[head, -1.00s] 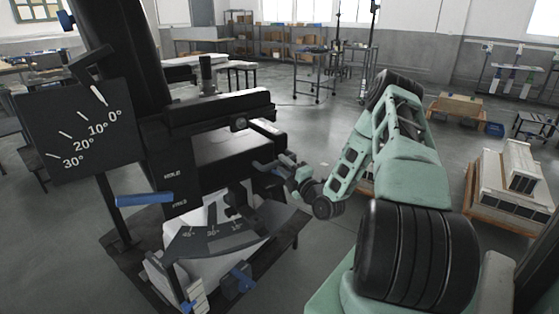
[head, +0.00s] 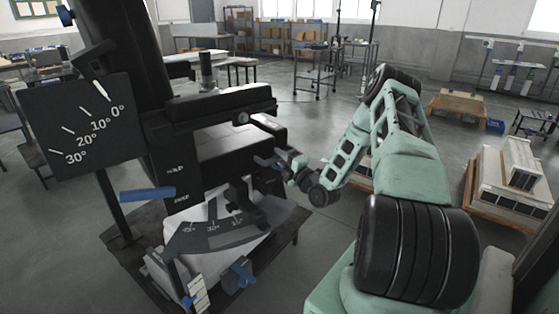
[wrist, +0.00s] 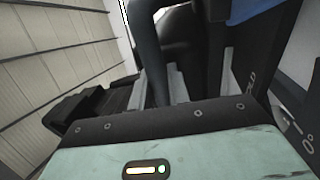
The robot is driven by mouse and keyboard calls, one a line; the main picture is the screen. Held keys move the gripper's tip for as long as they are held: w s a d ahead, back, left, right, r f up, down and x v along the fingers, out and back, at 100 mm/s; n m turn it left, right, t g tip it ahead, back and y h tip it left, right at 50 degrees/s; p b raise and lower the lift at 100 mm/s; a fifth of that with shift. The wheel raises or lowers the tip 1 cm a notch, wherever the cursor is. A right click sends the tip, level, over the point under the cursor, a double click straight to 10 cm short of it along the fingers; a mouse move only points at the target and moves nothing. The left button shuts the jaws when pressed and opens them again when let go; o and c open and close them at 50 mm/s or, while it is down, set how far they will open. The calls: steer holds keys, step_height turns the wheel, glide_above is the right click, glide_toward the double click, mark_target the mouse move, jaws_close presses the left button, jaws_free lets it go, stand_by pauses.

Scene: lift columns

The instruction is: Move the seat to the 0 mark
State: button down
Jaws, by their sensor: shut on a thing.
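The seat appears to be the black block (head: 235,145) on the machine's dark column, with a bar above it. A black angle plate (head: 75,140) at left carries marks from 0° to 30°; a white pointer line (head: 101,90) lies close to the 0° end. My gripper (head: 270,163) reaches the right side of the block and is shut on a dark part there. In the wrist view, my grey fingers (wrist: 198,78) flank dark parts, and what they grip is partly hidden.
A second, curved scale (head: 212,233) sits below the block over a pale base. Blue levers (head: 147,194) and a blue knob (head: 238,273) stick out. A pallet with pale boxes (head: 515,180) stands at right. Open floor lies behind my arm.

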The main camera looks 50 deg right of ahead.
mark_target(287, 148)
steer(key=w+d+y+b, duration=0.1)
steer(key=d, duration=0.1)
steer(key=w+d+n+y+b, duration=0.1)
steer(key=d+b, duration=0.1)
steer(key=d+n+y+b, duration=0.1)
steer(key=d+y+b, duration=0.1)
steer(key=d, duration=0.1)
steer(key=shift+w+f, duration=0.25)
steer(key=shift+w, duration=0.15)
steer(key=shift+w+d+r+n+y+b, duration=0.1)
steer(key=shift+d+r+n+y+b, duration=0.2)
steer(key=shift+d+b, duration=0.1)
steer(key=c, duration=1.4)
jaws_free()
steer(key=shift+d, duration=0.1)
steer(key=shift+f, duration=0.1)
steer(key=b+v, duration=0.2)
steer(key=v, duration=1.5)
